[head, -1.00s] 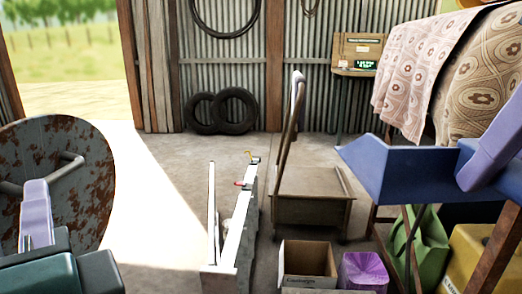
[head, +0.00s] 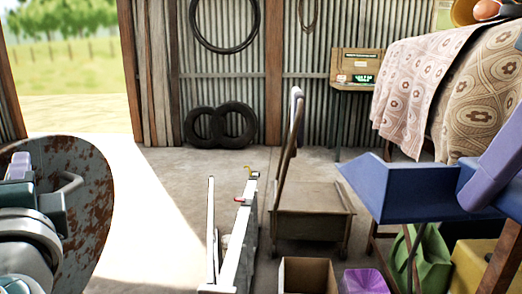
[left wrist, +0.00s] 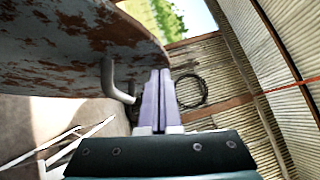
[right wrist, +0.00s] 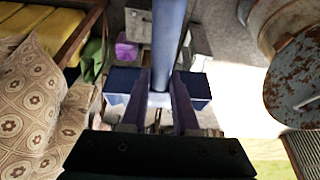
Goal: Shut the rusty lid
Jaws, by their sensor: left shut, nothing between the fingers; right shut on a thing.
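The rusty lid (head: 92,205) is a round grey disc with brown rust patches, standing steeply tilted at the left of the head view. My right gripper (right wrist: 157,80) is shut on a blue scoop-like thing (right wrist: 122,78), seen in the head view (head: 410,188).
A cloth-covered table (head: 440,90) is at the right. The sunlit floor right of the lid is clear.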

